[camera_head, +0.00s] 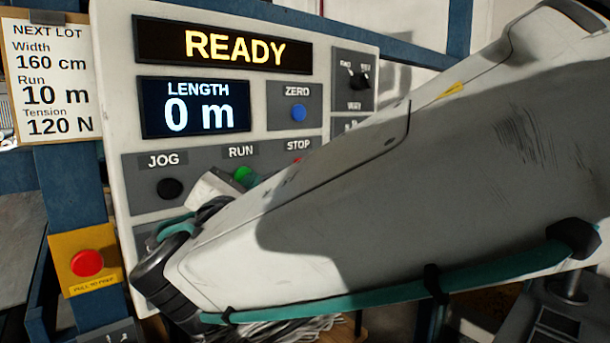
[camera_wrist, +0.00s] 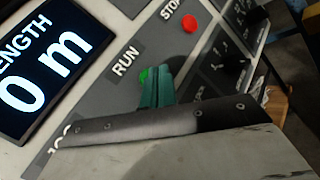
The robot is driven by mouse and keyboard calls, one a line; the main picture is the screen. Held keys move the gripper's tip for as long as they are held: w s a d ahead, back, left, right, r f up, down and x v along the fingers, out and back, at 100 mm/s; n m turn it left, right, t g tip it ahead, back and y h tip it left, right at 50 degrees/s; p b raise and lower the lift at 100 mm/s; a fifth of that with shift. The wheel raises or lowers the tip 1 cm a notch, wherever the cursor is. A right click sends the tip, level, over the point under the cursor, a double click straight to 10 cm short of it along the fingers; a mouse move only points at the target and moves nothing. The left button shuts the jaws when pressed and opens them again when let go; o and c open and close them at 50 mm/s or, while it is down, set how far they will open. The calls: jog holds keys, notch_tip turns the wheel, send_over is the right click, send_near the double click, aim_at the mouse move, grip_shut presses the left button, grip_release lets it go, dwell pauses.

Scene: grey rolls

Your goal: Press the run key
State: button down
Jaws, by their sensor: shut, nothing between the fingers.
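The control panel (camera_head: 115,110) shows READY on its upper display and a length of 0 m. The green run key (camera_head: 242,173) sits under the RUN label, partly hidden by my gripper (camera_head: 251,181). In the wrist view the run key (camera_wrist: 144,76) shows as a sliver of green beside the teal fingertips of my gripper (camera_wrist: 159,77). The fingers are shut together and empty, right at the key. I cannot tell whether they touch it.
The red stop key (camera_wrist: 189,23) is near the run key. The black jog key (camera_head: 170,188) is to its left, and the blue zero key (camera_head: 299,112) is above. A red emergency button (camera_head: 87,262) is at lower left. A lot card (camera_head: 50,80) hangs at left.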

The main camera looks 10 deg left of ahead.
jog(key=shift+w+a, duration=0.15)
jog(key=shift+w+a, duration=0.15)
dwell(0.4)
jog(key=shift+w+a, duration=0.25)
jog(key=shift+a, duration=0.1)
dwell(0.6)
jog(key=shift+s+d, duration=0.1)
jog(key=shift+d, duration=0.05)
jog(key=shift+s+d, duration=0.45)
jog(key=shift+d, duration=0.05)
dwell(0.4)
jog(key=s+d, duration=0.3)
jog(key=shift+s+d, duration=0.1)
jog(key=shift+d, duration=0.3)
dwell(0.5)
